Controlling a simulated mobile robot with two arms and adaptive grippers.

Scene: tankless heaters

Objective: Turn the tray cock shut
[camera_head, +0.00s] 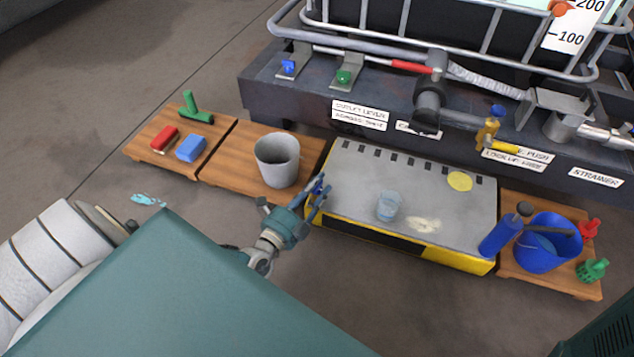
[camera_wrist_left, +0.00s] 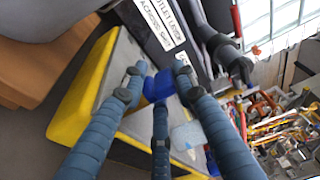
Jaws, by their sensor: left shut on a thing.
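The grey spill tray (camera_head: 350,205) with a yellow rim sits on the floor in the middle of the head view. A small blue handle (camera_head: 319,184), which looks like the tray cock's, is at its left end. In the left wrist view the blue handle (camera_wrist_left: 158,86) lies between the fingers, beside the tray's yellow edge (camera_wrist_left: 82,92). My left gripper (camera_head: 316,197) is shut on it at the tray's left end; the fingers hide part of it. The valve body and the handle's exact angle cannot be made out. My right gripper is not in view.
A grey bucket (camera_head: 278,160) stands on a wooden board just left of the tray. A clear cup (camera_head: 389,206) stands on the tray. A blue bucket (camera_head: 548,243) and blue bottle (camera_head: 501,236) are at the right. The dark plinth (camera_head: 300,98) with valves and labels runs behind.

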